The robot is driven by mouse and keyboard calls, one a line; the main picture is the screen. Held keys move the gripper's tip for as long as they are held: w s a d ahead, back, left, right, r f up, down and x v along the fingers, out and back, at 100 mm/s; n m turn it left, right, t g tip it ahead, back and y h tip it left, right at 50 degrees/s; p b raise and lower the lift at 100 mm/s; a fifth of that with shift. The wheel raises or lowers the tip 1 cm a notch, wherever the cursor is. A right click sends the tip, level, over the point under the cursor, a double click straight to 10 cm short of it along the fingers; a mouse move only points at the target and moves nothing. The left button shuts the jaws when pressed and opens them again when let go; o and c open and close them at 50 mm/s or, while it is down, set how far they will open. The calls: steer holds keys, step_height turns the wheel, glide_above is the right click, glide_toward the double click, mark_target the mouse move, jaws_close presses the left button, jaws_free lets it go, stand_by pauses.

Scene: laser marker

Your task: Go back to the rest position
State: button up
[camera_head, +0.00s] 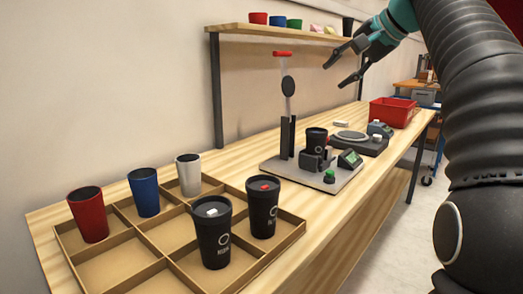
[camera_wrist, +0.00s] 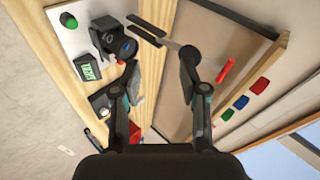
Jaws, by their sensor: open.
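My gripper (camera_head: 345,62) is open and empty, raised above the bench at the upper right of the head view. Its two fingers also show spread apart in the wrist view (camera_wrist: 188,68). Below and left of it stands the laser marker (camera_head: 287,140), a grey base plate with an upright post and a red-topped lever. A black cup (camera_head: 316,140) sits in the marker's holder; it also shows in the wrist view (camera_wrist: 122,45). The gripper is apart from the cup and the marker.
A wooden tray (camera_head: 118,252) at the front left holds red, blue, white and two black cups. A scale-like device (camera_head: 350,137) and a red bin (camera_head: 392,111) stand farther back. A wall shelf (camera_head: 262,31) with small cups is near the gripper.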

steer(key=s+d+f+n+g+h, duration=0.15)
steer(key=s+f, duration=0.25)
steer(key=f, duration=0.6)
steer(key=s+d+f+n+h, duration=0.1)
steer(key=s+f+h, duration=0.2)
steer(key=f, duration=0.7)
steer(key=s+a+f+n, duration=0.2)
steer(key=s+f, duration=0.7)
steer(key=s, duration=0.3)
steer(key=s+a+f+n+g+h, duration=0.1)
steer(key=s+a+f+n, duration=0.1)
steer(key=s+f, duration=0.8)
steer(key=shift+s, duration=0.9)
steer(key=shift+n+h, duration=0.25)
steer(key=shift+a, duration=0.1)
